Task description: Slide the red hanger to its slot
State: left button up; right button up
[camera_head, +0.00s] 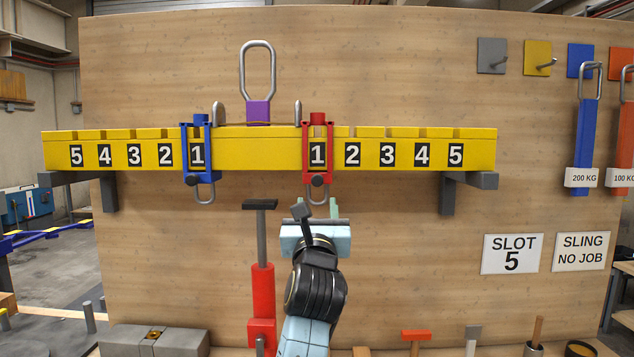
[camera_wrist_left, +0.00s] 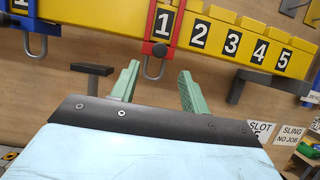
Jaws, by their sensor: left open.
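The red hanger (camera_head: 318,150) hangs around the yellow beam (camera_head: 270,150) at the right-hand number 1, with a dark knob and a grey hook loop below. In the left wrist view the red hanger (camera_wrist_left: 161,28) shows at the top, its loop just above and between my fingertips. The right-hand slot 5 (camera_head: 456,155) is near the beam's right end. A sign (camera_head: 512,254) reads "SLOT 5". My left gripper (camera_head: 318,212) is open and empty below the red hanger; it also shows in the left wrist view (camera_wrist_left: 160,82). My right gripper is out of view.
A blue hanger (camera_head: 198,150) is at the left-hand 1. A purple sling piece with a lifting loop (camera_head: 258,80) tops the beam. A red post with a dark T-top (camera_head: 262,290) stands left of my arm. Grey brackets (camera_head: 447,190) support the beam.

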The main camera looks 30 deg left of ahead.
aim_at(317, 181)
pick_arm(q)
jog(key=p+x, duration=0.1)
jog(key=x, duration=0.7)
jog(key=shift+w+a+r+p, duration=0.15)
jog(key=shift+w+a+p, duration=0.05)
jog(key=shift+p, duration=0.1)
jog(key=shift+c, duration=0.5)
grip_shut()
